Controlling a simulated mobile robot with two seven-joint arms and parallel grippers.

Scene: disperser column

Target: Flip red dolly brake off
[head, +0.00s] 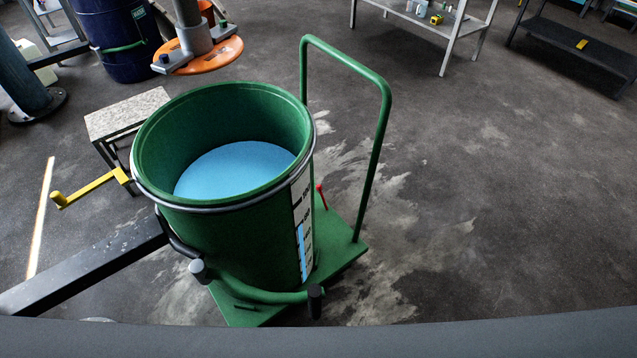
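The red brake lever (321,194) is a small red piece standing up, slightly tilted, beside the drum on the right. It sits on the green dolly (340,262), whose tall bent handle (375,160) rises at the right. A large open green drum (225,240) with light blue contents stands on the dolly and covers much of its platform. The lever's lower end is small and hard to make out. Neither of my grippers shows in the head view.
A dark bar (90,268) reaches from the left to the drum's side. A yellow crank (90,188) and a small stone-topped table (125,112) stand left. An orange disc (205,55) on a grey column hangs behind the drum. The floor to the right (500,220) is clear.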

